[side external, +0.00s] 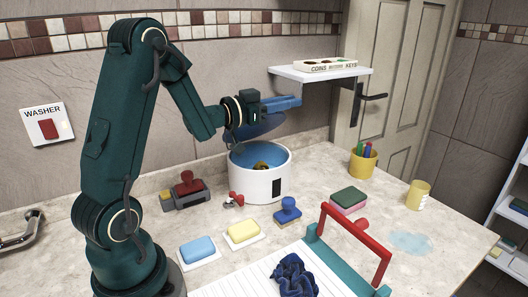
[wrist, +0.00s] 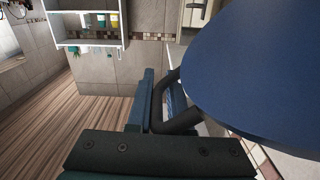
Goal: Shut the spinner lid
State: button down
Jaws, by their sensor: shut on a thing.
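The spinner (side external: 262,185) is a white round tub with a blue inside and a dark panel on its front, standing on the counter. Its lid (side external: 262,128) is a blue disc, raised and tilted above the tub's back rim, so the tub is open. Something yellow and dark lies inside. My gripper (side external: 288,103) is at the lid's upper side. In the wrist view the lid (wrist: 265,70) fills the right, and my gripper (wrist: 163,100) is shut on its dark looped handle (wrist: 181,122). The exact grip is partly hidden by the jaws.
A yellow cup (side external: 363,162) stands right. A wall shelf (side external: 320,75) is behind my gripper.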

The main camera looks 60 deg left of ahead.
jog(key=shift+a+f, duration=0.2)
jog(key=shift+f, duration=0.05)
jog(key=c, duration=1.1)
grip_release()
jog(key=shift+o, duration=0.9)
jog(key=shift+d+r, duration=0.1)
jog(key=shift+s, duration=2.6)
